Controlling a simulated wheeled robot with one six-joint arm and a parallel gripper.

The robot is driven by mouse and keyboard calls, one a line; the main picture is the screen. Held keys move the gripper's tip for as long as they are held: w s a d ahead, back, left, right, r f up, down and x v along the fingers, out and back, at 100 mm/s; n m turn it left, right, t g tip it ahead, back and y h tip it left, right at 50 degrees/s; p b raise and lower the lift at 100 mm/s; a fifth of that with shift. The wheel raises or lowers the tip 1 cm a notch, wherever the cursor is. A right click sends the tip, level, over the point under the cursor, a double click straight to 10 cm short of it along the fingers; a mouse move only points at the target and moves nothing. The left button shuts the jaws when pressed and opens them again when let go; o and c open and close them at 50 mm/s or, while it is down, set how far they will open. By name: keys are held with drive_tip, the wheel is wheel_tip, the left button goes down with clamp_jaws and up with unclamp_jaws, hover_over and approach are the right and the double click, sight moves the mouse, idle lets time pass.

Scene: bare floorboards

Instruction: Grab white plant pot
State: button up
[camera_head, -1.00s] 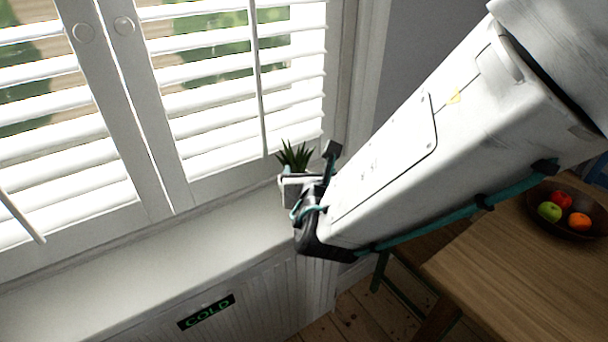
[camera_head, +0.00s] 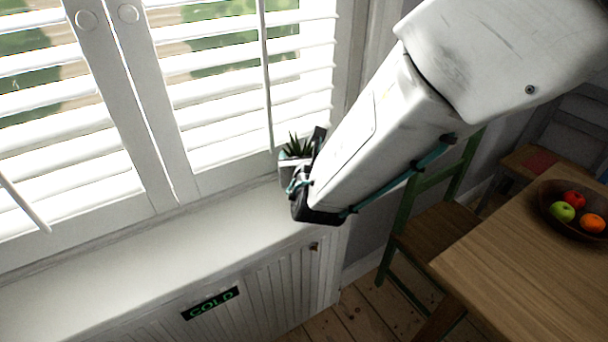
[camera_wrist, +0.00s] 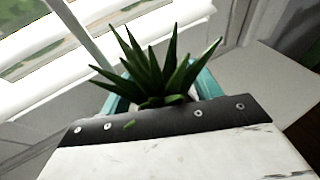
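The plant pot (camera_head: 287,163) is small and pale, with a spiky green plant (camera_head: 298,146) in it. It stands at the right end of the white window sill, against the shutters. My gripper (camera_head: 302,160) is at the pot, with a dark fingertip just right of the plant. In the wrist view the plant (camera_wrist: 158,70) rises between the two teal fingers of my gripper (camera_wrist: 162,95), which stand apart on either side. The gripper's body hides most of the pot there, and contact with the fingers is not visible.
The sill (camera_head: 130,255) is clear to the left. Slatted shutters (camera_head: 225,110) stand close behind the pot. A panelled cover with a COLD sign (camera_head: 211,303) is below. A wooden table (camera_head: 500,260) with a fruit bowl (camera_head: 560,222) and a green chair (camera_head: 430,225) are at right.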

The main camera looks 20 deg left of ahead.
drive_tip(key=c, duration=1.2)
drive_tip(key=shift+r, duration=0.15)
